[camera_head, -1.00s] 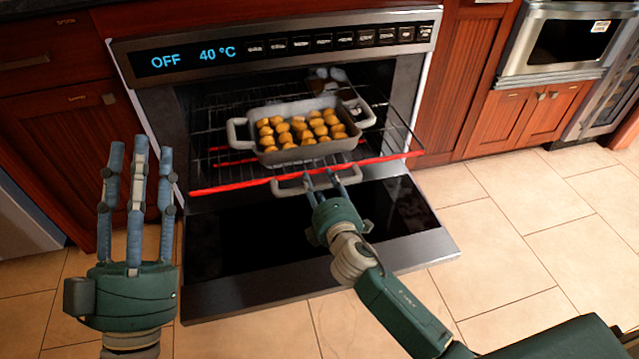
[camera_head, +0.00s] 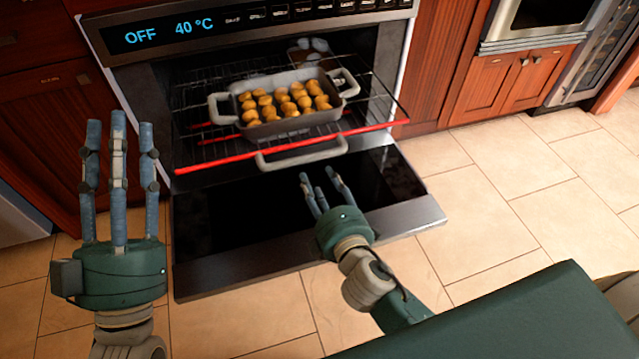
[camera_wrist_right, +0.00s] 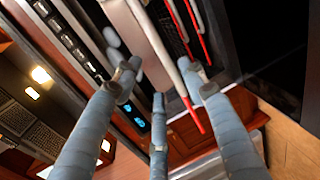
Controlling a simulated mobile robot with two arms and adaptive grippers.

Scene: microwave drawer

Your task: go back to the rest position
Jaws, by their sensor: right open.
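My left gripper (camera_head: 119,165) is raised at the left of the head view, its three blue-grey fingers pointing up, spread and empty. My right gripper (camera_head: 325,188) is open and empty above the lowered oven door (camera_head: 235,221), a little apart from the rack handle (camera_head: 300,154). In the right wrist view the open fingers of my right gripper (camera_wrist_right: 158,100) show with nothing between them. The oven rack (camera_head: 385,112) is pulled partly out, with a red front bar. A grey two-handled baking dish (camera_head: 300,129) full of small golden pieces sits on it.
The oven panel (camera_head: 165,32) reads OFF and 40 °C. Wooden cabinets flank the oven (camera_head: 430,60). A second appliance (camera_head: 540,15) stands at the upper right. The tiled floor (camera_head: 520,195) to the right is clear.

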